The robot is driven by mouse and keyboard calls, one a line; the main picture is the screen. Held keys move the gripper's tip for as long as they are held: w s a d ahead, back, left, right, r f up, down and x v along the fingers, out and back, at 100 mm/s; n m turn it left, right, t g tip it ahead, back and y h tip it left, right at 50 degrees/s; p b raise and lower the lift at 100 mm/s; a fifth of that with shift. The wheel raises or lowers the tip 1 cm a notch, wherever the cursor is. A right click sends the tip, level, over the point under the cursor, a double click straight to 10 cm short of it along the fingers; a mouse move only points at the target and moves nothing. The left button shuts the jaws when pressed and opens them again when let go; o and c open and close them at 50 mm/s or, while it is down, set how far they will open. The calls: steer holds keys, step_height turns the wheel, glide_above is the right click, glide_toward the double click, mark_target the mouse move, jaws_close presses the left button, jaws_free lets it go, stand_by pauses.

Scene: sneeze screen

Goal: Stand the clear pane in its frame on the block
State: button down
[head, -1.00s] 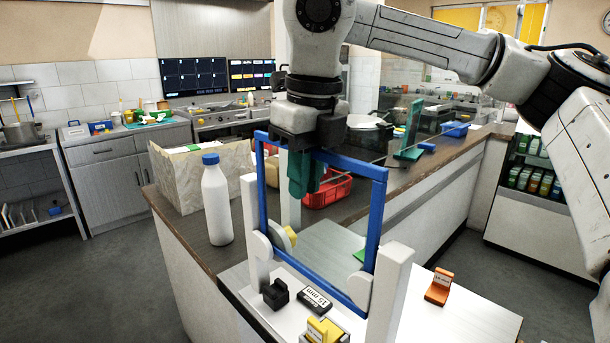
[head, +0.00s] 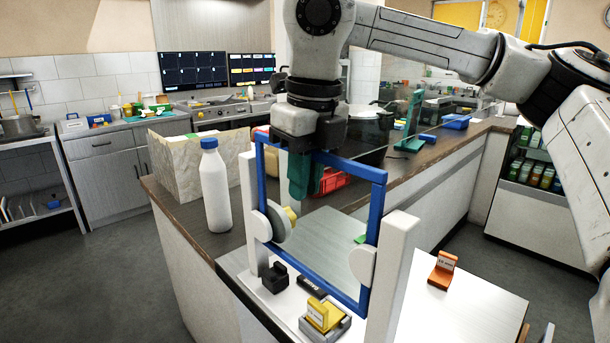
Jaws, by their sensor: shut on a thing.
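The clear pane (head: 335,206), edged by a blue rim (head: 376,215), hangs upright between two white posts (head: 394,285). Round white discs sit at the posts' inner sides; I cannot tell whether the rim touches them. A black block (head: 275,278) and a yellow labelled piece on a grey base (head: 323,316) are on the white surface below. Which one is the task's block is unclear.
A white bottle with a blue cap (head: 215,190) stands left of the posts on the brown counter. A paper-like box (head: 180,165) and a red crate (head: 333,181) stand behind. An orange holder (head: 442,270) is on the white surface at right, with bare room around it.

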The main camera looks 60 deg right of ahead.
steer(key=shift+f+b, duration=1.4)
steer(key=shift+f, duration=0.45)
steer(key=shift+f+b, duration=0.6)
steer(key=shift+f, duration=0.05)
steer(key=shift+r, duration=0.3)
stand_by(1.8)
steer(key=shift+f+b, duration=0.35)
steer(key=shift+b, duration=0.15)
steer(key=shift+r, duration=0.35)
stand_by(0.6)
steer(key=c, duration=1)
jaws_free()
steer(key=shift+c, duration=0.2)
steer(key=shift+r, duration=0.1)
